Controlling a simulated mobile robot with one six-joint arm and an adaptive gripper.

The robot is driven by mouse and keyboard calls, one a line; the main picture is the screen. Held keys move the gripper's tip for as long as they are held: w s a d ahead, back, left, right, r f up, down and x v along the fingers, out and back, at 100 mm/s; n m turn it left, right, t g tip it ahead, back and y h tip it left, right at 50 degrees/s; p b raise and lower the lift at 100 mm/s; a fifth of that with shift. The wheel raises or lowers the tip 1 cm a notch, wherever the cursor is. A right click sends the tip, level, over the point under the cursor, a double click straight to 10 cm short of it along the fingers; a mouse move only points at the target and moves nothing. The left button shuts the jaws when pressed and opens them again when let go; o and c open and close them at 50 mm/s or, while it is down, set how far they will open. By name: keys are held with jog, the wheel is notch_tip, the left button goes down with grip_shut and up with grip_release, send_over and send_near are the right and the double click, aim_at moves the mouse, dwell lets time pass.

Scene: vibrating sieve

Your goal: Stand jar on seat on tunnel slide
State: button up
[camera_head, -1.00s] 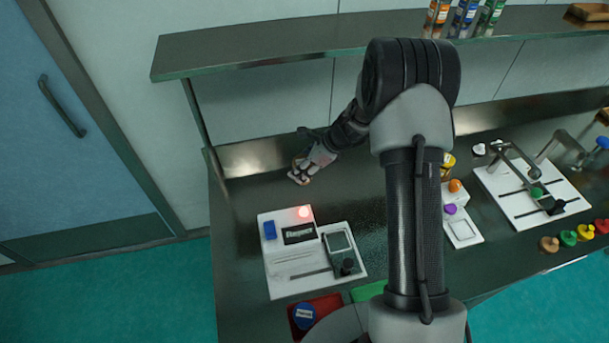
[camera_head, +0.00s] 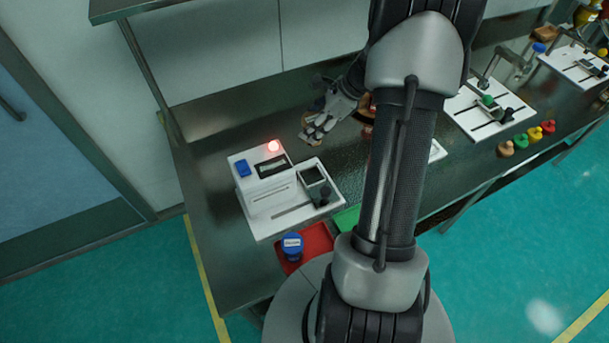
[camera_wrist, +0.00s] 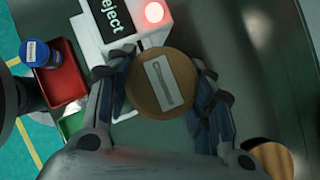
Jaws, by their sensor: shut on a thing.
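The jar (camera_wrist: 162,84) shows in the wrist view as a round tan lid with a pale picture label. My gripper (camera_wrist: 163,88) is shut on it, one finger on each side. In the head view my gripper (camera_head: 312,134) is above the bench, behind and right of a white machine (camera_head: 262,200). The jar is mostly hidden there. The machine has a lit red lamp (camera_head: 274,146) and a display that reads "Reject" in the wrist view. On its right part is a slide with a grey square seat (camera_head: 314,175) and a black knob (camera_head: 323,196). The seat looks empty.
A red tray (camera_head: 318,238) with a blue-lidded jar (camera_head: 291,243) lies in front of the machine, beside a green tray (camera_head: 346,219). My arm covers the bench middle. Another white station (camera_head: 490,112) and several coloured knobbed pieces (camera_head: 527,138) stand to the right.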

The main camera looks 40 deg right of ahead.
jog(key=shift+o, duration=0.2)
notch_tip(320, 180, down, 18)
jog(key=b, duration=0.5)
jog(key=shift+r, duration=0.1)
jog(key=shift+b, duration=0.3)
jog(key=o, duration=1.1)
jog(key=shift+f, duration=0.2)
